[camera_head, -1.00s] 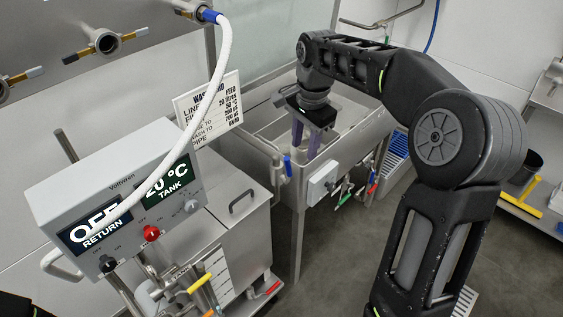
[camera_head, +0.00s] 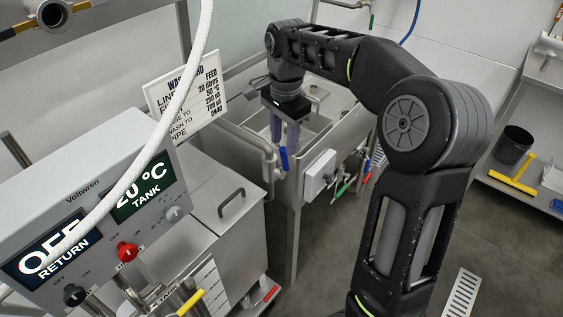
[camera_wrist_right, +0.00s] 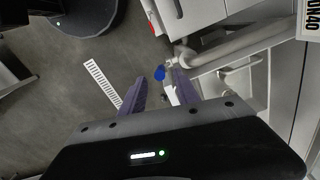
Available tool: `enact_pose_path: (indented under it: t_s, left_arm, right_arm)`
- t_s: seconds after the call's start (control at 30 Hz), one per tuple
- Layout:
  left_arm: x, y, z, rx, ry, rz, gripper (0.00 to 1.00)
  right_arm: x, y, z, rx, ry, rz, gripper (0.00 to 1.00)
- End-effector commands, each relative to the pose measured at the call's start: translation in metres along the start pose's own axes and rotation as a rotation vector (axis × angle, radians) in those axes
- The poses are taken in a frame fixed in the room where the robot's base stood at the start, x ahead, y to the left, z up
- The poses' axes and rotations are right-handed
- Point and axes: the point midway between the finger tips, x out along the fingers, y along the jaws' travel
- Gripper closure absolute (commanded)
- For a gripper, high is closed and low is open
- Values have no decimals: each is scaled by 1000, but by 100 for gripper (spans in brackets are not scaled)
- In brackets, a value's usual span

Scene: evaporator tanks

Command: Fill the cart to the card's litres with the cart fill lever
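The card (camera_head: 188,92) on the frame shows 20 litres, 50 °C and further lines. A lidded steel cart (camera_head: 222,232) stands below it, with a pale scale strip (camera_head: 207,283) on its front. A blue lever (camera_head: 284,158) sits on a pipe beside the cart; I cannot tell if it is the cart fill lever. It also shows in the right wrist view (camera_wrist_right: 160,73), ahead of the fingers. My right gripper (camera_head: 285,130) points down near the blue lever, its purple fingers apart and empty in the right wrist view (camera_wrist_right: 158,90). My left gripper is out of view.
A grey control box (camera_head: 85,205) at left reads OFF RETURN and 20 °C TANK, with a white hose (camera_head: 180,110) across it. A steel sink (camera_head: 322,125) with red and green levers stands behind. A shelf (camera_head: 510,185) is at right. The floor between is clear.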

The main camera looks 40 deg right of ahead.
Motion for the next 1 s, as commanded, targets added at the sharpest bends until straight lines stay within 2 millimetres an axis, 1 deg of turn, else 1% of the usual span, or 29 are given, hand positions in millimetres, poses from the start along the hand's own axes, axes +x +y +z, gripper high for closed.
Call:
enact_pose_path:
  t_s: [0.13, 0.27, 0.37, 0.6, 0.7, 0.83, 1.0]
  left_arm:
    - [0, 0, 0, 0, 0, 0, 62]
    - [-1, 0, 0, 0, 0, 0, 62]
    - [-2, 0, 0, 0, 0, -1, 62]
    - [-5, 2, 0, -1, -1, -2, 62]
    - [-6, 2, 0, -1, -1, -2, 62]
    - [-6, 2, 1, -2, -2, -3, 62]
    - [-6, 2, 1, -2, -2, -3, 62]
  right_arm:
    - [1, 0, 0, 0, 0, 1, 62]
    - [9, 0, 0, 0, 0, 3, 62]
    - [21, 0, 0, 0, -1, 4, 62]
    - [59, 1, 0, 0, -1, 5, 62]
    - [70, 0, 0, 0, 0, 3, 62]
    - [78, 0, 0, 0, 0, 1, 62]
    - [78, 0, 0, 0, 0, 1, 62]
